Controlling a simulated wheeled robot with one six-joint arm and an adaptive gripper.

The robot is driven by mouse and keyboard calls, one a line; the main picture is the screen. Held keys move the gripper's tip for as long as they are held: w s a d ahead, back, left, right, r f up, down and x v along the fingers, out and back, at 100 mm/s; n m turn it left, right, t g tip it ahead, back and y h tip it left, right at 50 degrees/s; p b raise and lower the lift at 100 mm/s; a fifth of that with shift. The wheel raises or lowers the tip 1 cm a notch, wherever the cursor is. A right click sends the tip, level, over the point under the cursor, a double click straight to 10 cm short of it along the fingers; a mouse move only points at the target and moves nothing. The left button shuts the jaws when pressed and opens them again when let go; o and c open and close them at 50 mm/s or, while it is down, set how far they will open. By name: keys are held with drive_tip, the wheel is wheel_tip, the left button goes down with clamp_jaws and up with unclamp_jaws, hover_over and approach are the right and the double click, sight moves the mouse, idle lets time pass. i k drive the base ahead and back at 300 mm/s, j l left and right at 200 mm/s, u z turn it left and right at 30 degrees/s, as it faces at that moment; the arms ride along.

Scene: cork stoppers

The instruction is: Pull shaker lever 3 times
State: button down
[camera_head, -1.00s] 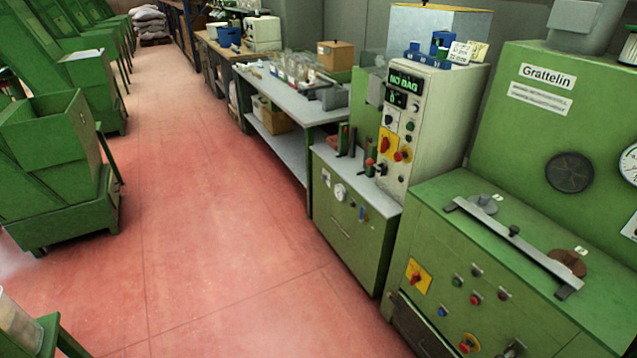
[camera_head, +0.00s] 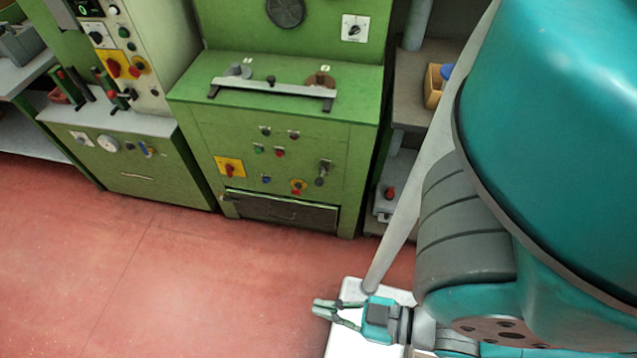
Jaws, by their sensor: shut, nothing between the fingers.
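A green machine (camera_head: 278,110) stands in the upper middle. On the right of its front panel is a short grey lever-like handle (camera_head: 322,172), hanging down. It may be the shaker lever, but no label on it is readable. A long metal bar (camera_head: 272,86) with a dark knob lies across the machine's top. My gripper (camera_head: 320,308) is at the lower middle right, pointing left. It is shut and empty, held in front of the machine, apart from it and the handle.
A control cabinet (camera_head: 140,60) with a red-knobbed yellow switch and small upright levers stands left of the machine. A shelf (camera_head: 408,95) with a yellow bin (camera_head: 434,87) is to its right. The red floor (camera_head: 190,280) in front is clear.

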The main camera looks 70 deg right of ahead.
sight(318, 181)
drive_tip(key=z, duration=1.1)
